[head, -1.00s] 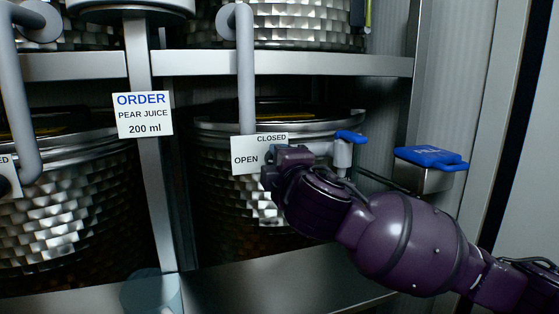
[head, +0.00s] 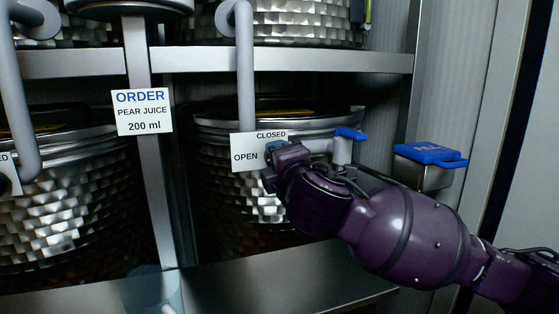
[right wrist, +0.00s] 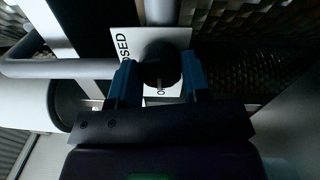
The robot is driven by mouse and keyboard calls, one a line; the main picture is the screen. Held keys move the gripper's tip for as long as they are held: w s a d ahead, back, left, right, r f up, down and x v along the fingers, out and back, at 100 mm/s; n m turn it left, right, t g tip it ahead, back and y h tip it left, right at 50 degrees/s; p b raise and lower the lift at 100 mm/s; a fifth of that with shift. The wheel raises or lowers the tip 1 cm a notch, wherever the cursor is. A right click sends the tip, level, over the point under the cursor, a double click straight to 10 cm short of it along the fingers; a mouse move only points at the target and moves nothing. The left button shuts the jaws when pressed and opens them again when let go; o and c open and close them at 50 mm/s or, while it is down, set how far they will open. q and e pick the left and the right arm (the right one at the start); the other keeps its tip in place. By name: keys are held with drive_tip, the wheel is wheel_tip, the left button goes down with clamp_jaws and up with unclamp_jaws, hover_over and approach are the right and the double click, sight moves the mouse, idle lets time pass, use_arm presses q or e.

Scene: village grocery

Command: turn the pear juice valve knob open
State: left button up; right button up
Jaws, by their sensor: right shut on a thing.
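A white valve plate (head: 246,155) marked CLOSED at the top and OPEN at the left sits in front of the middle steel tank, below a grey pipe (head: 246,75). My right gripper (head: 273,160) is at the plate's right side and hides the knob in the head view. In the right wrist view, its two blue fingers stand on either side of a dark round knob (right wrist: 160,62) in front of the plate (right wrist: 180,38), shut on it. My left gripper is not in view.
An order sign (head: 142,112) reading pear juice 200 ml hangs on a post. A blue-handled tap (head: 349,134) and a blue-topped metal box (head: 430,160) are close to my right arm. A translucent cup (head: 140,288) is at the lower left.

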drive_tip(key=o, duration=0.9)
drive_tip(key=shift+s, duration=0.1)
drive_tip(key=b+v, duration=0.2)
drive_tip(key=v, duration=0.8)
drive_tip(key=shift+s+d+f, duration=0.1)
drive_tip(key=shift+s+d, duration=0.05)
drive_tip(key=shift+s, duration=0.15)
